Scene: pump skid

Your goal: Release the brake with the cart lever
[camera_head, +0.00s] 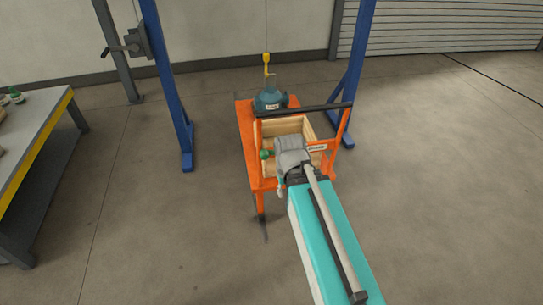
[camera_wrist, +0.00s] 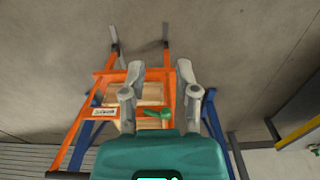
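The orange cart (camera_head: 243,125) stands on the floor, with a black push bar (camera_head: 305,109) on its near side. The cart lever, with a green grip (camera_head: 266,154), shows just left of my gripper in the head view. In the wrist view the green lever (camera_wrist: 158,113) shows between my finger bases, beyond the gripper; its distance is hard to judge. A white label (camera_head: 316,147) sits on the cart frame and also shows in the wrist view (camera_wrist: 104,112). My gripper (camera_wrist: 160,70) is open, its fingers wide apart with nothing between the tips. Its fingertips are hard to make out in the head view.
A wooden crate (camera_head: 308,127) sits in the cart. A blue-grey pump (camera_head: 270,99) is at the far end, below a yellow hook (camera_head: 267,58). Blue gantry posts (camera_head: 168,80) flank the cart. A workbench (camera_head: 35,150) stands left. The right floor is clear.

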